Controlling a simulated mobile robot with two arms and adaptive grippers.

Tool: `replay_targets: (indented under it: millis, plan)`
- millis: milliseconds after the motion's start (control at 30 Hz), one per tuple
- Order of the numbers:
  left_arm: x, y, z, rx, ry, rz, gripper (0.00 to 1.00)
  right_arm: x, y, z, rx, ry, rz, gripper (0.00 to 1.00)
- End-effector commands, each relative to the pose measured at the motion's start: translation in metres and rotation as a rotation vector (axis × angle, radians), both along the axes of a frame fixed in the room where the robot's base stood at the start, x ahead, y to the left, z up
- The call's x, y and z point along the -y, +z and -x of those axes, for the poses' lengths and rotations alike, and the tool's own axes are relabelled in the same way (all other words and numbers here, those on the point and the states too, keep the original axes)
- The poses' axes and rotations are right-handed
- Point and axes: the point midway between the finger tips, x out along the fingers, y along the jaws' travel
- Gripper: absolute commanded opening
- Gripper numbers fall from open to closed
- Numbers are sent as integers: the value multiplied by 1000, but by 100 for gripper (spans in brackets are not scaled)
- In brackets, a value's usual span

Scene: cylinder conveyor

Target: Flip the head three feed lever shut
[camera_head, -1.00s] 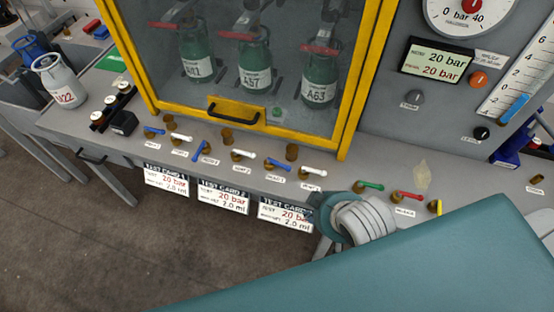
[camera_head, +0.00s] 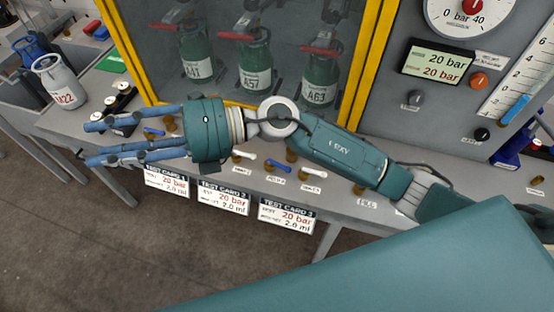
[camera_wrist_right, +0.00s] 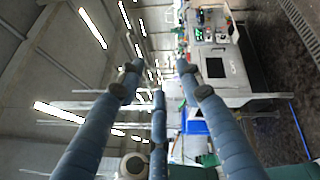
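A row of small levers on brass stems runs along the bench front below the cabinet. A blue lever (camera_head: 279,165) lies between a white lever (camera_head: 245,156) on its left and another white lever (camera_head: 313,174) on its right. Their small labels are too blurred to tell which is the head three feed. My right gripper (camera_head: 90,144) reaches left across the row, with its blue fingers apart and empty over the bench's left part. It hides some levers there. The right wrist view also shows the spread fingers (camera_wrist_right: 160,85). My left gripper is not in view.
Green cylinders (camera_head: 257,80) hang behind the cabinet's yellow frame (camera_head: 368,60). A white cylinder (camera_head: 60,82) stands at the left. Test cards (camera_head: 223,197) hang from the bench front. A gauge panel (camera_head: 460,105) is at the right.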

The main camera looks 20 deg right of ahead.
Motion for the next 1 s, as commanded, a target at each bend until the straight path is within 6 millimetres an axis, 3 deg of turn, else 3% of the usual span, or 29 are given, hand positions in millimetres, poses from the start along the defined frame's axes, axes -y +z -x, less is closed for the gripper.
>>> replay_targets:
  millis: [67, 167, 200, 267, 300, 400, 500, 600, 767, 1000]
  plan:
    - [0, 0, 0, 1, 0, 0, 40, 4, -54, 7, 126, 108, 254, 36]
    - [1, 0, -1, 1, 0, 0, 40, 41, -125, -1, 241, 215, 594, 36]
    - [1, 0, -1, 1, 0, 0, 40, 65, -150, -10, 272, 246, 734, 36]
    - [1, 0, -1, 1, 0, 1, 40, 107, -180, -27, 302, 279, 942, 36]
    - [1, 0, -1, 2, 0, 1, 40, 138, -193, -40, 312, 291, 1071, 36]
    - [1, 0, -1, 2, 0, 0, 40, 210, -208, -67, 310, 299, 1346, 36]
    - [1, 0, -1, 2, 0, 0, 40, 264, -207, -85, 285, 292, 1533, 36]
    - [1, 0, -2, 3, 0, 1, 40, 292, -203, -92, 265, 285, 1628, 36]
    - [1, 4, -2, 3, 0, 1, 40, 301, -212, -93, 255, 285, 1658, 36]
    - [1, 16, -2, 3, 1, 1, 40, 300, -255, -92, 253, 287, 1655, 36]
